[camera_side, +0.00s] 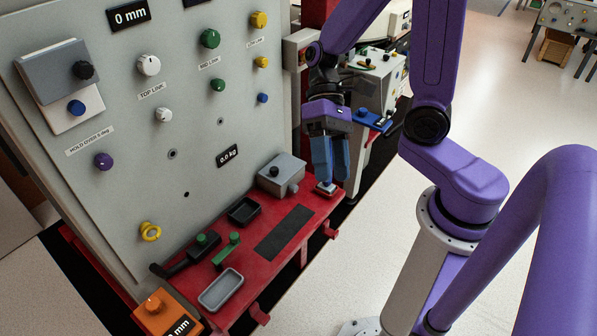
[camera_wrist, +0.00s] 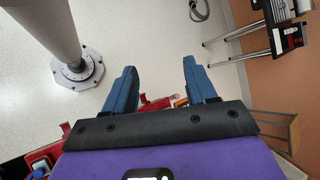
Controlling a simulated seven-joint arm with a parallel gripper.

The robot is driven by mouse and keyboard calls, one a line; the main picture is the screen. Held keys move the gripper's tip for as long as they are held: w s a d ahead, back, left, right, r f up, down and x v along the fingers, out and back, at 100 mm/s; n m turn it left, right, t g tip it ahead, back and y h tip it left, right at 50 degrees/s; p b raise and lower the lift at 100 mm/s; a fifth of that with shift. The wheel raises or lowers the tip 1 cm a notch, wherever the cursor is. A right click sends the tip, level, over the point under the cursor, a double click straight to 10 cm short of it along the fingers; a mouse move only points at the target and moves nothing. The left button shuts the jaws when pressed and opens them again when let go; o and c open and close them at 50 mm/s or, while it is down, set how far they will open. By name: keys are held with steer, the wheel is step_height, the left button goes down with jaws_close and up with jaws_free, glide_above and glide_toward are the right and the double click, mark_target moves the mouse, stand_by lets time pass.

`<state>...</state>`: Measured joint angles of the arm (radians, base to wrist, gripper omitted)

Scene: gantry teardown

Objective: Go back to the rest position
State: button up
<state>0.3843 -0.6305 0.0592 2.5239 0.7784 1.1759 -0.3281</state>
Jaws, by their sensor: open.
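My gripper (camera_side: 331,178) has a purple body and two blue fingers. In the side view it points down above the right end of the red shelf (camera_side: 232,285), in front of the grey panel. Its fingertips are close over a small white and red block (camera_side: 325,188); I cannot tell whether they touch it. In the wrist view the two fingers of my gripper (camera_wrist: 160,75) stand well apart with nothing between them. No marker of a rest position shows.
The grey panel (camera_side: 205,120) with knobs stands at the left. A grey box (camera_side: 282,175), a black tray (camera_side: 243,210), green-handled tools (camera_side: 227,250) and a grey tray (camera_side: 220,290) sit on the shelf. An orange box (camera_side: 168,308) stands at its front end. Open floor (camera_side: 480,110) lies right.

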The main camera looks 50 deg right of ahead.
steer(key=s+d+r+n+t+h, duration=0.1)
steer(key=s+d+n+t+h, duration=0.4)
steer(key=n, duration=0.7)
steer(key=shift+s+d+t+h, duration=0.25)
steer(key=shift+s+t+h, duration=0.4)
steer(key=shift+t+h, duration=0.2)
